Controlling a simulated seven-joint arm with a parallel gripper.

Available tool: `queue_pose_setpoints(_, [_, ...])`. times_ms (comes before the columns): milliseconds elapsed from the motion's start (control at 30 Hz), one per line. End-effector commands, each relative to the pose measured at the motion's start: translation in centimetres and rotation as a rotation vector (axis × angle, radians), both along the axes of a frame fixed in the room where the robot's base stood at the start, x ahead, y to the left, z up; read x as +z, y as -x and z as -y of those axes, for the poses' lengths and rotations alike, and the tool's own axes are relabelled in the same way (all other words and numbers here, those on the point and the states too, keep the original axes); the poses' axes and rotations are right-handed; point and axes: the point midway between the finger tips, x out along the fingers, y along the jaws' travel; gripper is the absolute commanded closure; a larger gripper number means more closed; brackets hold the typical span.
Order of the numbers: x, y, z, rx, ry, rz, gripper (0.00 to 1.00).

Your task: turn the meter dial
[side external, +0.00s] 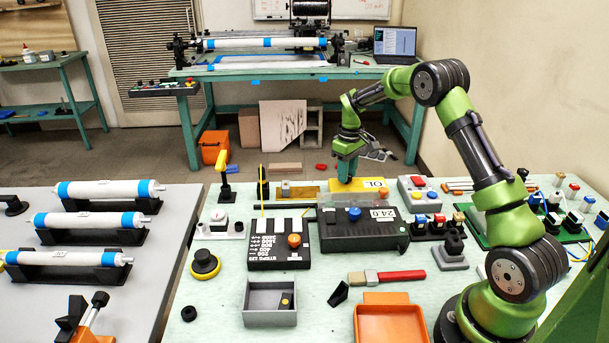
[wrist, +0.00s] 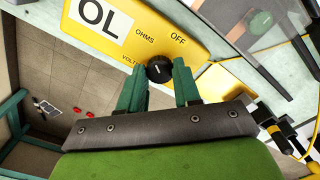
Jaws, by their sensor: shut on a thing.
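The yellow meter (side external: 368,184) lies on the pale green bench in the side view, with a white display reading OL. It also fills the top of the wrist view (wrist: 190,22), with the labels OHMS, OFF and a partly hidden VOLT around its black dial (wrist: 158,70). A small white mark shows on the dial; its exact heading is hard to tell. My gripper (side external: 346,178) points down at the meter's left part, hiding the dial in the side view. In the wrist view my gripper's green fingers (wrist: 159,78) are shut on the dial, one on each side.
A dark box with a blue knob and a 24.0 display (side external: 362,228) stands just in front of the meter. A grey box with coloured buttons (side external: 419,190) is to its right. A brass-coloured block (side external: 299,192) and a yellow upright lever (side external: 222,168) are to the left.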

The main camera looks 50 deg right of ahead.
Motion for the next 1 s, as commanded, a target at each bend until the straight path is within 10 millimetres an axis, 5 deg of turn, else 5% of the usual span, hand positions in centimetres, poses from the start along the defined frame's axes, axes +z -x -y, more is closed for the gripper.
queue_pose_setpoints(1000, [0.10, -0.01, 0.00, -0.843, 0.000, 0.001, 0.98])
